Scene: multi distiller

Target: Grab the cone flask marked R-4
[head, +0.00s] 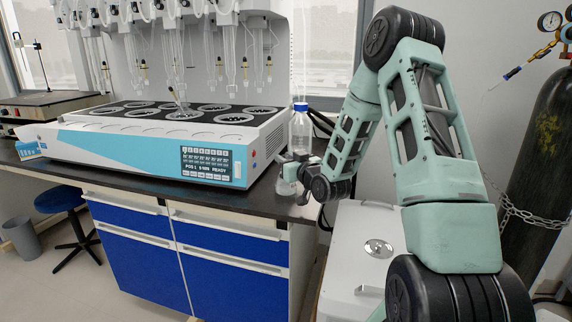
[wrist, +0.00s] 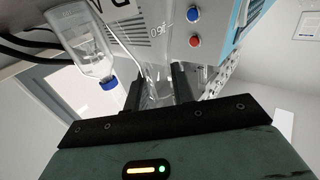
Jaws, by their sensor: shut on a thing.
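A clear glass flask (wrist: 155,72) stands between the two dark fingers of my gripper (wrist: 158,92) in the wrist view, and they are shut on its neck. In the head view my gripper (head: 299,160) is at the right end of the counter, beside the distiller. The lower part of the flask (head: 286,186) shows faintly under the gripper there, close to the counter top. I cannot make out an R-4 mark on it. Whether its base touches the counter is not clear.
A clear bottle with a blue cap (head: 300,130) stands just behind my gripper; it also shows at the left in the wrist view (wrist: 85,45). The white and blue distiller (head: 165,140) fills the counter to the left. A gas cylinder (head: 540,150) stands at the far right.

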